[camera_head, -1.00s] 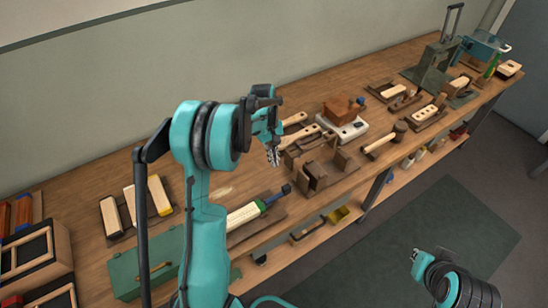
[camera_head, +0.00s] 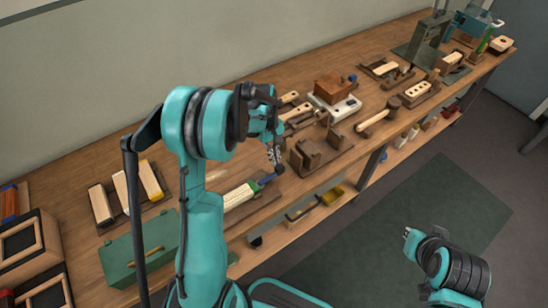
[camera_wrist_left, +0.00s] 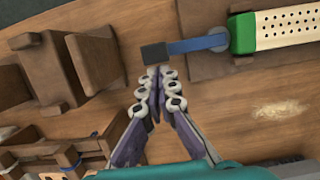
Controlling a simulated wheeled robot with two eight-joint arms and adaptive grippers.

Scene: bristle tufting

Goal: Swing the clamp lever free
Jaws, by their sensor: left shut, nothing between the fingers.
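The clamp lever (camera_head: 267,179) is a blue bar with a dark square end, pointing away from a green clamp end (camera_head: 255,187) on a cream block with holes (camera_head: 238,197). In the left wrist view the lever (camera_wrist_left: 195,45) runs left from the green end (camera_wrist_left: 243,33) to its dark end (camera_wrist_left: 155,54). My left gripper (camera_head: 275,158) is shut and empty. In the wrist view its fingertips (camera_wrist_left: 159,76) are just below the lever's dark end; I cannot tell whether they touch it. My right gripper (camera_head: 408,234) is far off at lower right, its jaws too small to read.
Brown wooden blocks (camera_head: 308,156) stand close to the right of the lever. A green toolbox (camera_head: 140,252) and a tray of brushes (camera_head: 127,195) are to the left. More tools and fixtures, including a mallet (camera_head: 378,117), fill the bench further right.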

